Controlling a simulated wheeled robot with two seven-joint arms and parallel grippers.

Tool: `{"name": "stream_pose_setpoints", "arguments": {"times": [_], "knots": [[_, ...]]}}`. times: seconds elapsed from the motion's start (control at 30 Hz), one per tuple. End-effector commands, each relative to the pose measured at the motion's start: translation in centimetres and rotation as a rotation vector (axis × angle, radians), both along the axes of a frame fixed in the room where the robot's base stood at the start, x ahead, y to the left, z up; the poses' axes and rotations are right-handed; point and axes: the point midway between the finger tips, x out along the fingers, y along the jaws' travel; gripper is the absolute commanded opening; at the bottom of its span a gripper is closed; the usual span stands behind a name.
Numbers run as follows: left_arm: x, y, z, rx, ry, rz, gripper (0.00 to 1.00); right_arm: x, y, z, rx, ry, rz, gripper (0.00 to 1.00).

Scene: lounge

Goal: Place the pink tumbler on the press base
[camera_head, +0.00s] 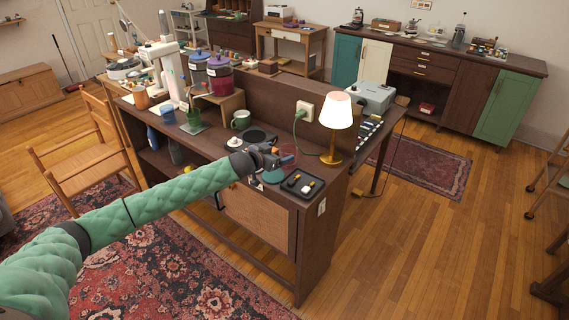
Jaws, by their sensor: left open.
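My left gripper (277,158) is over the near right part of the dark wooden desk and is open. The pink tumbler (289,153), see-through and small, stands at its fingertips. I cannot tell whether the fingers are around it or only beside it. A white upright press-like device (173,80) with a lever stands at the desk's left end. Its foot is partly hidden by cups, and I cannot tell for sure that it is the press base. My right gripper is not in view.
A lit lamp (337,112) stands just right of the gripper. A black tray (302,183) with small items and a teal disc (272,175) lie close by. A green mug (240,120), a blue cup (167,114) and an orange cup (141,98) stand farther left.

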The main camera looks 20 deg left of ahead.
Motion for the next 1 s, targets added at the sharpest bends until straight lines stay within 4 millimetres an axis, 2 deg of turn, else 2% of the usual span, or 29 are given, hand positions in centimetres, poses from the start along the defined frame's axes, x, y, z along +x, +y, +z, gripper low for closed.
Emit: {"name": "stream_pose_setpoints", "arguments": {"times": [0.1, 0.23, 0.57, 1.0], "knots": [[0.0, 0.7, -0.6, -0.045, 0.054, 0.053, 0.87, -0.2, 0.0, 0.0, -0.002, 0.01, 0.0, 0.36], [0.3, 0.5, -0.6, -0.077, 0.064, 0.061, 0.87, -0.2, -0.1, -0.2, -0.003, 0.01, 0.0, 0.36], [2.6, -0.3, -1.3, -0.078, 0.062, 0.061, 0.87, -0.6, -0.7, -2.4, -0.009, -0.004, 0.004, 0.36], [5.8, -1.7, -2.4, -0.078, 0.062, 0.06, 0.87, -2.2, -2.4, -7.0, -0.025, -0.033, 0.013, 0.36]]}}
